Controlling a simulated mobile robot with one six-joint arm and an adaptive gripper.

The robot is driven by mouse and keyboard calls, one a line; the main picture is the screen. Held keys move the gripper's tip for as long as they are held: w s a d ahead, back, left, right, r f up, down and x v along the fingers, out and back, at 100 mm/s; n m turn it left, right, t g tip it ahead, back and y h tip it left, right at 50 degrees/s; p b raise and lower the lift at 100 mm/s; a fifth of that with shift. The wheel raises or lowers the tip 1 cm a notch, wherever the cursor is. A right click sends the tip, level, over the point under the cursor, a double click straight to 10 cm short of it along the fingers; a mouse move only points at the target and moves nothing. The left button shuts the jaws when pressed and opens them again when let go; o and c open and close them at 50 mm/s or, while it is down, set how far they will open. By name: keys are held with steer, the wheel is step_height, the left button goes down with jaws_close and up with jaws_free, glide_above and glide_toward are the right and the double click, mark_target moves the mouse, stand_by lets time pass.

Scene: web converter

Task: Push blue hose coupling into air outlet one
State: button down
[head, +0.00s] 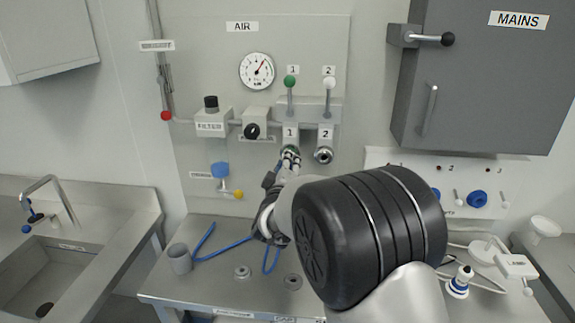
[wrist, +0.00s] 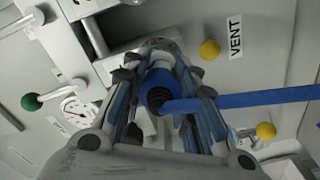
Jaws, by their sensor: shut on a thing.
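My gripper (head: 287,164) is at the air panel, its fingertips at air outlet one (head: 291,150), under the label 1. In the wrist view my gripper (wrist: 162,76) is shut on the blue hose coupling (wrist: 160,84). The coupling lies between the fingers and points at the metal end of an outlet (wrist: 160,47). A blue hose (wrist: 250,98) runs from its rear to the right. The fingers hide the coupling in the head view. I cannot tell whether it is seated or only in line. Air outlet two (head: 323,155) is free, just to the right.
Above the outlets are a green-knobbed lever (head: 290,82) and a white-knobbed lever (head: 329,84). A gauge (head: 257,71) is at left. The hose (head: 228,246) trails over the bench (head: 215,292), near a grey cup (head: 180,258). A grey MAINS cabinet (head: 480,80) juts out at right.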

steer(key=shift+w+r, duration=0.1)
steer(key=c, duration=1.2)
jaws_free()
steer(key=s, duration=1.2)
steer(key=shift+a, duration=0.25)
